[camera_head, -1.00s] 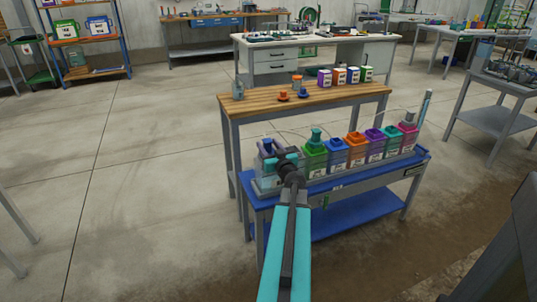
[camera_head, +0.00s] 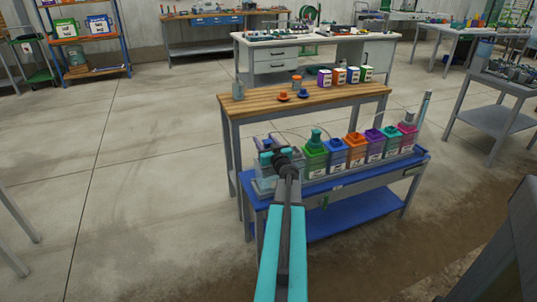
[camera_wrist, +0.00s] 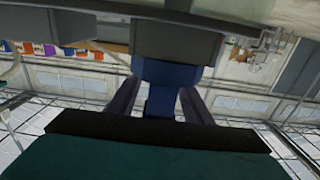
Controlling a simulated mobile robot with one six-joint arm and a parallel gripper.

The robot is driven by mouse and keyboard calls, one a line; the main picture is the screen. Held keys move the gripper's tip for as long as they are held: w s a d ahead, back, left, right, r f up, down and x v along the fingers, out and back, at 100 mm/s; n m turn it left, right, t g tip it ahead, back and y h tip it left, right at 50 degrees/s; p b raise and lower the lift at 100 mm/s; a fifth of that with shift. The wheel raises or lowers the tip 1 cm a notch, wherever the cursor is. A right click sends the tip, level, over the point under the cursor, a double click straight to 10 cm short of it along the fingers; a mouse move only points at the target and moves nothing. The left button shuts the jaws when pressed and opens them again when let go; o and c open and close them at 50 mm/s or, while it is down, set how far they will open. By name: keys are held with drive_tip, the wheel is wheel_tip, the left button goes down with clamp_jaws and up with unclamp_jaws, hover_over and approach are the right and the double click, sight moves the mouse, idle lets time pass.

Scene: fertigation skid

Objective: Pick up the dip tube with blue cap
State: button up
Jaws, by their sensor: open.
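The dark blue cap (camera_wrist: 165,73) of the dip tube shows in the wrist view, in line with the space between my two fingers. A narrower blue part runs below it between them. My gripper (camera_wrist: 160,98) is open, with a finger on each side and no clear contact with the blue part. In the head view my gripper (camera_head: 270,148) is at the left end of the blue skid table, over the clear container (camera_head: 265,186). It covers most of the cap there. The tube below the cap cannot be made out.
Several coloured containers, such as the green one (camera_head: 315,160), stand in a row just right of my gripper on the blue skid table (camera_head: 345,184). A wooden-topped bench (camera_head: 260,101) stands behind, with small parts and coloured boxes. The floor to the left is clear.

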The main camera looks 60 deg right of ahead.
idle(0.5)
clamp_jaws()
drive_tip(key=shift+r, duration=0.15)
wheel_tip(320, 180, up, 10)
idle(0.8)
idle(0.5)
